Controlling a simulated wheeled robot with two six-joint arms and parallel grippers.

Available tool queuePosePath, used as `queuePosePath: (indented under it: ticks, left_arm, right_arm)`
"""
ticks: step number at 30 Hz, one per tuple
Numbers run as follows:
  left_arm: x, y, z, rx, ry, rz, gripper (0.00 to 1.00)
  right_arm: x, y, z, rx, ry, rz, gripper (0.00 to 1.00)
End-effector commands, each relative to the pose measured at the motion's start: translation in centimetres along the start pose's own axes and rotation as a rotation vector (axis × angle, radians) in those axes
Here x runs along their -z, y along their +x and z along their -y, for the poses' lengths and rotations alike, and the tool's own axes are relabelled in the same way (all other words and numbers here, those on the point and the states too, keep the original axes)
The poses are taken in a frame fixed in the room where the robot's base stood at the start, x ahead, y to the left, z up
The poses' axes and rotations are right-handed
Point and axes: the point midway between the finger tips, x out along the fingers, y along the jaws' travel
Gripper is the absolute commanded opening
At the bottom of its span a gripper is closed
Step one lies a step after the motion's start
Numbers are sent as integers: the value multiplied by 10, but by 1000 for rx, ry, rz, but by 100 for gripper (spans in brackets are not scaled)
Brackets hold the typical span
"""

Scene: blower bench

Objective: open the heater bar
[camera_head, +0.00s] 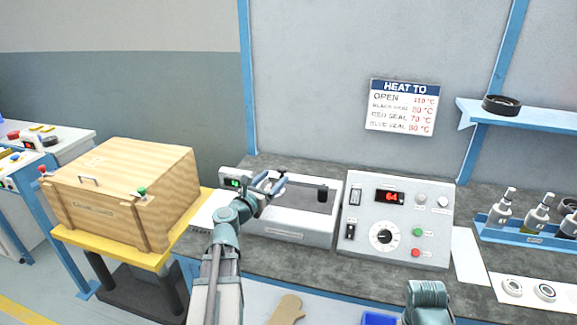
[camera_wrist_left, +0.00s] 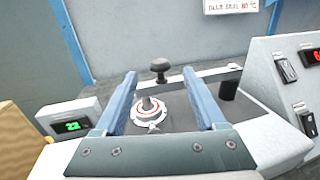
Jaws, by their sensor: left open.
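The white machine (camera_head: 290,232) with a dark top stands on the bench, left of the control box. I cannot tell for sure which part is the heater bar. A black knob on a short stem (camera_wrist_left: 160,68) rises at the machine's far side in the wrist view, and a black cylinder (camera_wrist_left: 228,90) stands at its right. A pale ringed fitting (camera_wrist_left: 150,112) shows between my fingers. My left gripper (camera_head: 274,181) is open and empty above the machine's left part; its blue fingers (camera_wrist_left: 160,76) point toward the knob. My right gripper is out of view.
The control box (camera_head: 398,218) with a red display and dial stands at the right. A small green-lit meter (camera_head: 235,183) is beside my left wrist. A wooden crate (camera_head: 125,190) stands at the left. A bottle rack (camera_head: 530,235) is far right, under a blue shelf (camera_head: 530,118).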

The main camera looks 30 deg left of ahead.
Motion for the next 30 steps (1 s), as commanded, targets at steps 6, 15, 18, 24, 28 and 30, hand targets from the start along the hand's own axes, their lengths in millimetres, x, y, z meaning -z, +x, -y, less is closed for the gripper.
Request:
queuePosePath:
  ticks: [6,15,18,24,28,30]
  left_arm:
    - [0,50,-1,2,1,0,73]
    - [0,88,0,2,2,0,73]
    - [0,93,0,1,2,-1,73]
    - [0,95,0,0,2,-1,73]
    - [0,95,0,1,2,-1,73]
    - [0,95,0,1,2,-1,65]
  right_arm:
    - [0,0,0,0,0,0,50]
    - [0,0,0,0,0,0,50]
    - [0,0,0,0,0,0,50]
    - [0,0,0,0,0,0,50]
    - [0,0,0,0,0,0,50]
    - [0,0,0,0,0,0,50]
